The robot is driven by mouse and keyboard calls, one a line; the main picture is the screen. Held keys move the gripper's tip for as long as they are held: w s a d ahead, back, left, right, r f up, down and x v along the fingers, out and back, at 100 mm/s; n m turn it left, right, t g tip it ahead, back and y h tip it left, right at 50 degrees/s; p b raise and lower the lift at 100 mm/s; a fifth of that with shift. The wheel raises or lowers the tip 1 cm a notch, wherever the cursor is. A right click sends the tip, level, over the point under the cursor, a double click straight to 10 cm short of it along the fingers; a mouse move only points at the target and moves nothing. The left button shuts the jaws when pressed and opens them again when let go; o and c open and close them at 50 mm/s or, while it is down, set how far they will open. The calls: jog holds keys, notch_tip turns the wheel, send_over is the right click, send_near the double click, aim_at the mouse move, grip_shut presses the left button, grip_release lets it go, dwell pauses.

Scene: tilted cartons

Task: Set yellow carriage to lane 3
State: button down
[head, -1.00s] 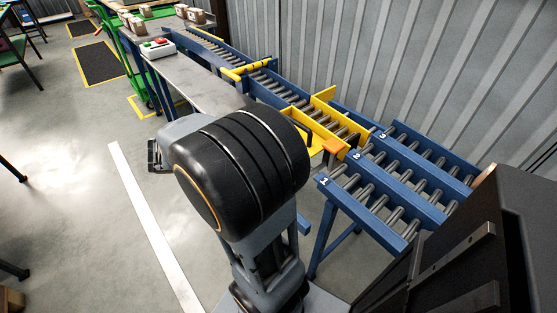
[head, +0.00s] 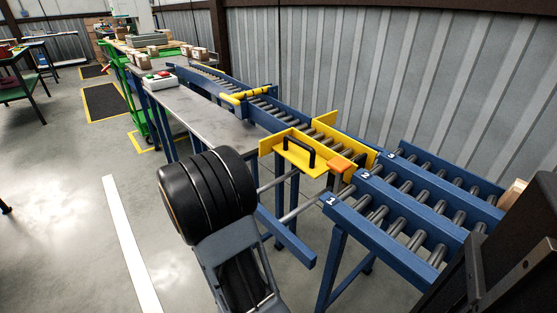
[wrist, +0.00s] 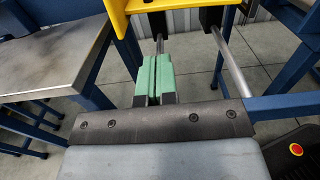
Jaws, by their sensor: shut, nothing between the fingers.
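The yellow carriage (head: 325,137) sits between the feed conveyor and the numbered lanes, on metal guide rods. Its exit end appears lined up with lane 2 (head: 412,205); its orange block (head: 340,162) is near the "2" label. Lane 3 (head: 440,175) is the farthest lane, against the wall side. The black handle (head: 298,152) is on the carriage's near yellow plate. In the wrist view the plate (wrist: 185,5) shows at the top. My gripper (wrist: 154,62) has green fingers, shut and empty, apart from the plate. The gripper is hidden in the head view.
Lane 1 (head: 375,225) is the nearest lane. A steel-topped table (head: 205,112) stands left of the feed conveyor with a button box (head: 161,79) on it. A corrugated wall runs behind. Open floor lies at left.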

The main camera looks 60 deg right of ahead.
aim_at(284, 156)
jog(key=b+x, duration=0.4)
jog(key=x, duration=0.8)
jog(key=shift+s+d+f, duration=0.15)
jog(key=shift+d+f, duration=0.05)
jog(key=shift+d, duration=0.05)
jog(key=shift+s+d+r, duration=0.1)
jog(key=shift+s+d, duration=0.1)
jog(key=shift+d, duration=0.45)
